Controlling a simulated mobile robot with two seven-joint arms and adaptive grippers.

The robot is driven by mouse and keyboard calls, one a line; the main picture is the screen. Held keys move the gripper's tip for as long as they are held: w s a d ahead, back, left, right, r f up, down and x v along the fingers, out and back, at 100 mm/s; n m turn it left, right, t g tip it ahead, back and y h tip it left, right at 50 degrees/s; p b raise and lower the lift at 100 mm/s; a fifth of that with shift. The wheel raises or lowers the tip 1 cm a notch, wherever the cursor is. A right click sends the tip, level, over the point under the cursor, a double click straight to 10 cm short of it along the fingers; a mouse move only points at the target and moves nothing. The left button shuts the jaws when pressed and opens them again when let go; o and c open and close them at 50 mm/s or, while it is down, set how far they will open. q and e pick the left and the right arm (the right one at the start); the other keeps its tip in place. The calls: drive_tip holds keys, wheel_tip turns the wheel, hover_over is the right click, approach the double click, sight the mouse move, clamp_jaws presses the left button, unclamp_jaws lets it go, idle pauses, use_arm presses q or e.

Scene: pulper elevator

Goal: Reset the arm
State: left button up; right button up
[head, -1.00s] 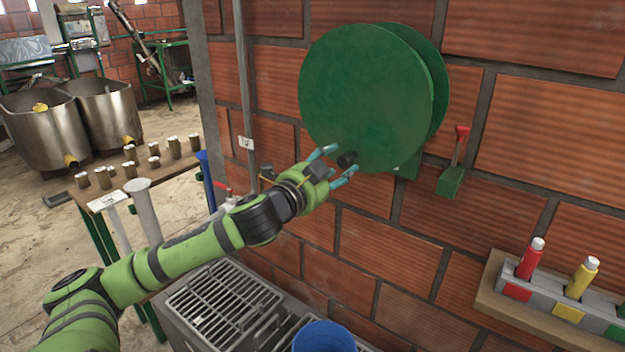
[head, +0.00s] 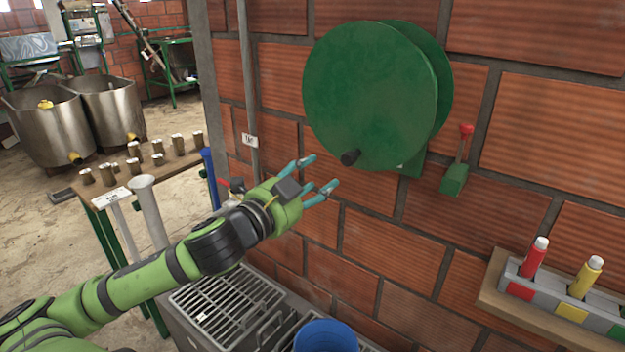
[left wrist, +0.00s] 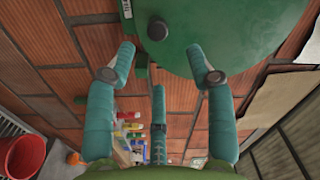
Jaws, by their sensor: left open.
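My left arm reaches in from the left in the head view. Its gripper (head: 318,178) is open and empty, with its teal fingers spread in front of the brick wall. It is below and to the left of the green wheel (head: 365,95) on the wall, apart from the wheel's black knob (head: 350,157). In the left wrist view the open fingers (left wrist: 160,75) frame bare brick. The green wheel (left wrist: 215,35) fills the top there, with its dark knob (left wrist: 157,30) just beyond the fingers. My right gripper is not seen.
A green lever box with a red knob (head: 455,178) is right of the wheel. A shelf (head: 500,308) with coloured markers is at lower right. A metal grate (head: 222,305) and blue bucket (head: 326,338) are below. A table (head: 150,172) with several small cups stands left.

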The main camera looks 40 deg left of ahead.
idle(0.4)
